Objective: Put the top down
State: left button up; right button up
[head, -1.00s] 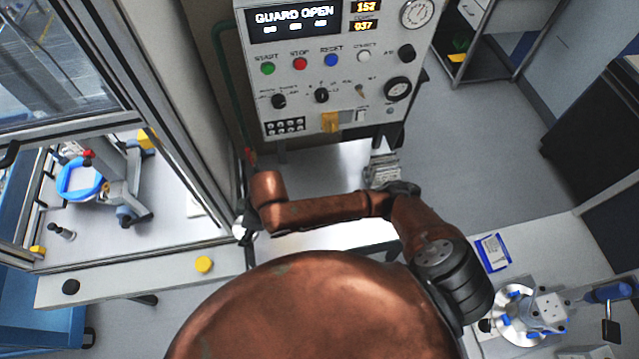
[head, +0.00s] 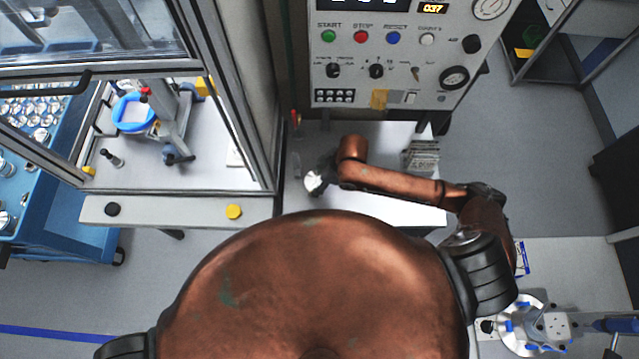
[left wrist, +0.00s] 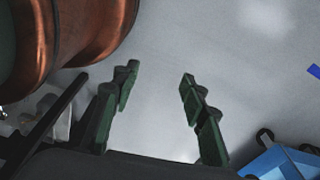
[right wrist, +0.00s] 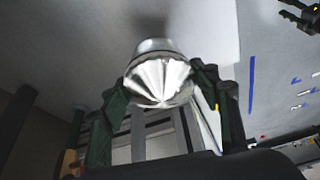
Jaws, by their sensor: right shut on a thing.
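The top, a shiny round metal piece with a ridged, fan-like face (right wrist: 158,82), is between the fingers of my right gripper (right wrist: 160,80) in the right wrist view. In the head view the same bright piece (head: 313,182) shows at the end of my right arm, beside my right gripper (head: 325,172), over the white table. I cannot tell whether it touches the surface below. My left gripper (left wrist: 157,80) is open and empty over grey floor in the left wrist view; the head view does not show it.
A control panel (head: 395,70) stands behind the white table (head: 380,140), where a grey stack (head: 421,156) lies at right. A framed guard enclosure (head: 262,110) is at left, with a blue-ringed fixture (head: 134,113) inside. A blue cart (head: 62,200) with metal parts is far left.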

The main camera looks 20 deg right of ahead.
jog(key=shift+s+d+f+p, duration=0.3)
jog(key=shift+s+d+f, duration=0.2)
jog(key=shift+s+f, duration=0.25)
jog(key=shift+w+a+f, duration=0.1)
jog(key=shift+w+f, duration=0.15)
jog(key=shift+f, duration=0.35)
jog(key=shift+w+f, duration=0.25)
jog(key=shift+f, duration=0.35)
jog(key=shift+s, duration=0.3)
jog(key=o, duration=0.9)
jog(key=shift+f, duration=0.1)
jog(key=o, duration=0.4)
jog(key=shift+w, duration=0.1)
jog(key=shift+r, duration=0.2)
pick_arm(q)
jog(key=shift+s+r, duration=0.1)
jog(key=shift+s, duration=0.5)
pick_arm(e)
jog(key=v, duration=1.2)
